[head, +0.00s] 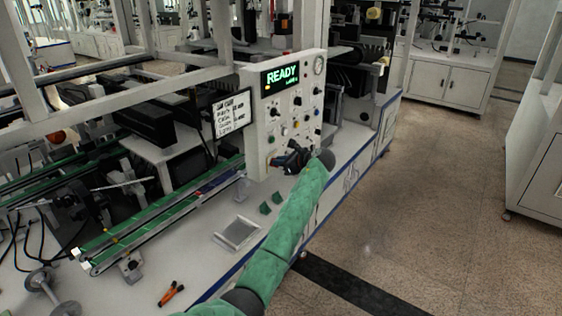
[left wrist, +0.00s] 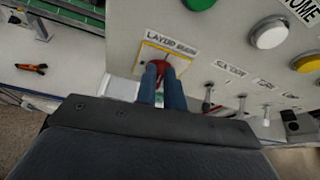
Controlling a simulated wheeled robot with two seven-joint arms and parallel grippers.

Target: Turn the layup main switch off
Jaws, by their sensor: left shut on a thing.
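The layup main switch (left wrist: 158,68) is a red knob on a yellow-edged plate labelled "LAYUP MAIN" in the left wrist view. It sits low on the white control panel (head: 257,140), whose display reads READY. My left gripper (head: 279,161) is at the lower part of the panel in the head view. In the left wrist view its two blue fingers (left wrist: 163,82) are shut on the red knob, one on each side, and partly hide it. The knob's exact angle is hard to tell. My right gripper is not in view.
Toggle switches (left wrist: 208,98) and a white button (left wrist: 270,33) sit right of the knob on the panel. A conveyor with green belts (head: 150,220) runs left of the panel. A grey tray (head: 237,233) and orange-handled pliers (head: 171,294) lie on the white bench. The floor at right is clear.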

